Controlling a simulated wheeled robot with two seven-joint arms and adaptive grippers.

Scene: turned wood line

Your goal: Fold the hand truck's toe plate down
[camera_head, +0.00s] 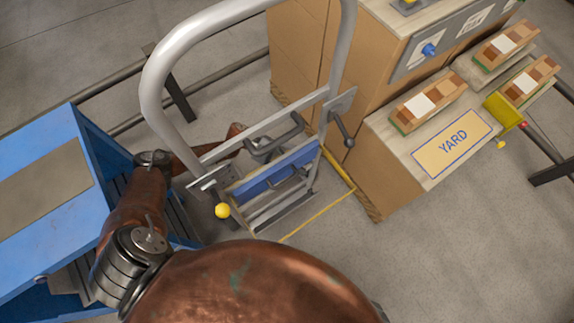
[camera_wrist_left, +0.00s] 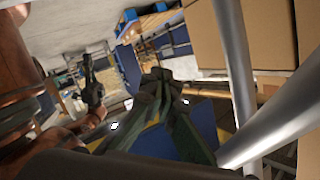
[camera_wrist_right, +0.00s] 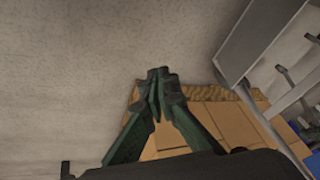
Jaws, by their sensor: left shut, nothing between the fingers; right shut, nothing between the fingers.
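The hand truck (camera_head: 165,62) has a grey tubular frame and stands in the middle of the head view. A blue panel (camera_head: 252,185), which looks like its toe plate, sits folded up against the lower frame. My left gripper (camera_head: 264,148) is shut and empty, behind a crossbar just above the blue panel; contact cannot be told. In the left wrist view the closed fingertips (camera_wrist_left: 160,80) are left of the grey tubes, with blue behind the fingers. My right gripper (camera_wrist_right: 158,76) is shut and empty, over concrete floor and cardboard boxes in the right wrist view; the head view hides it.
Stacked cardboard boxes (camera_head: 300,45) on pallets stand behind and right of the truck. A box top with a YARD label (camera_head: 453,145) holds wooden blocks. A blue bench (camera_head: 40,150) is at left. A yellow knob (camera_head: 222,211) sits at the truck's lower left. Floor is open at lower right.

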